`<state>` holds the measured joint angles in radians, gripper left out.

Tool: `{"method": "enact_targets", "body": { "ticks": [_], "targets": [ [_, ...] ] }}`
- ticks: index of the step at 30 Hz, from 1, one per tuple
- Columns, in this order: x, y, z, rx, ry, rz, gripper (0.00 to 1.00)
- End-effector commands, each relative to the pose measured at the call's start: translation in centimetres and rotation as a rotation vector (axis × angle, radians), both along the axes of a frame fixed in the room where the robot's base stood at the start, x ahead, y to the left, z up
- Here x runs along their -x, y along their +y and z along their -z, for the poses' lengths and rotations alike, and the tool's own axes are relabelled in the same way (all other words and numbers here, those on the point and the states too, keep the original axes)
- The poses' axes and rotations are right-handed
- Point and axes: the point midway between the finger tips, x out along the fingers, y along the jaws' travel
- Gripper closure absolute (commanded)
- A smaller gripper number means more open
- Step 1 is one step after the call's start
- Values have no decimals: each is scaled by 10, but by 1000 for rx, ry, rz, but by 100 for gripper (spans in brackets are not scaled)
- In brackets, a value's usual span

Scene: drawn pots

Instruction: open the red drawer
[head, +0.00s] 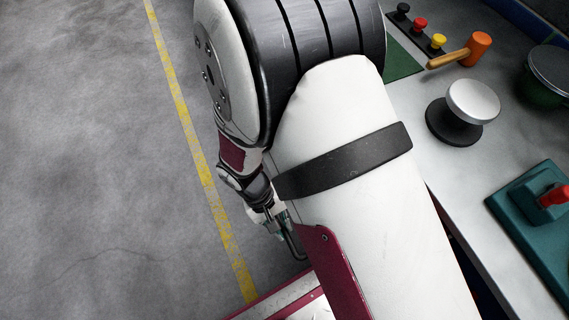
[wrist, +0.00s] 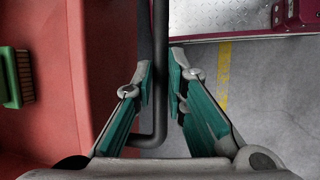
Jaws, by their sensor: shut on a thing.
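The red drawer (wrist: 105,60) fills the left of the wrist view. Its dark bar handle (wrist: 160,35) runs up the middle of that view and bends toward the red front at its lower end. My gripper (wrist: 161,82) has one teal-padded finger on each side of the bar and is shut on it. In the head view my gripper (head: 284,222) shows small, low beside my arm. My arm hides the drawer there.
A green brush (wrist: 16,78) lies on red at the left edge, seemingly inside the drawer. Grey floor with a yellow line (head: 205,175) is clear at left. The worktop (head: 455,185) at right carries a mallet (head: 462,52), a silver-topped knob (head: 472,102) and a teal block (head: 530,215).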

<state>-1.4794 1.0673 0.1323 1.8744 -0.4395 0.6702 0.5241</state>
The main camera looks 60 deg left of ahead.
Motion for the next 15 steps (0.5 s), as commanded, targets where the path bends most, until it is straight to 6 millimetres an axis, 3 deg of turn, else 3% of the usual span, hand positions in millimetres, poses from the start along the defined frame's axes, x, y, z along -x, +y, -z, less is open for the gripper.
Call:
{"method": "enact_targets", "body": {
  "ticks": [5,6,8,15],
  "targets": [
    [0,1,-1,-1,0,0,100],
    [0,1,-1,-2,0,0,83],
    [0,1,-1,-2,0,0,69],
    [0,1,0,-1,0,0,67]
  ]
}}
